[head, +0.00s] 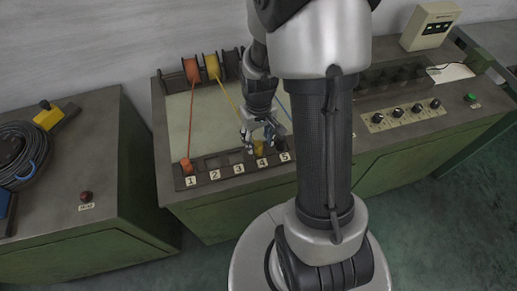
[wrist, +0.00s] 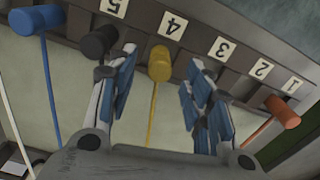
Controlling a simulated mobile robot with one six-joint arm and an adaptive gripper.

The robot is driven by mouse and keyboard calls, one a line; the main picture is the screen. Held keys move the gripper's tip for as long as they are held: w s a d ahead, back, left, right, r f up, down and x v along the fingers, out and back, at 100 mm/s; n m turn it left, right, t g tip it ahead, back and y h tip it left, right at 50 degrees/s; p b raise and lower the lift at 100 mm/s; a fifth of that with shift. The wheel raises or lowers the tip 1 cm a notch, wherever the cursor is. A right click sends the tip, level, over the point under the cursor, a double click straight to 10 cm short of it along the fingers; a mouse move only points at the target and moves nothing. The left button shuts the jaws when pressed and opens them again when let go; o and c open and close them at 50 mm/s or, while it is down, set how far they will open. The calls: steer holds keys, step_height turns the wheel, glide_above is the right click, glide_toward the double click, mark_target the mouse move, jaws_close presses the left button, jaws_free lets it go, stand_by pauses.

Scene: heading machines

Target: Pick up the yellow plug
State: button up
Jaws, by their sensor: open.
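The yellow plug (wrist: 159,64) sits at the slot labelled 4 in the wrist view, with a yellow cord running from it. It also shows in the head view (head: 259,147), partly hidden by my gripper. My gripper (wrist: 158,75) is open, with one blue-padded finger on each side of the yellow plug and a gap to each. In the head view my gripper (head: 262,136) is low over the numbered strip near label 4.
An orange plug (wrist: 283,112) is at slot 1. A black plug (wrist: 98,42) is at slot 5, close to my left finger, and a blue plug (wrist: 29,20) lies beyond it. Orange (head: 191,70) and yellow (head: 212,66) spools stand at the back. Slots 2 and 3 look empty.

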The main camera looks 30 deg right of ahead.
mark_target(259, 143)
step_height(259, 143, down, 4)
steer(key=shift+r+b, duration=0.1)
steer(key=shift+b, duration=0.6)
steer(key=shift+c, duration=0.3)
jaws_close()
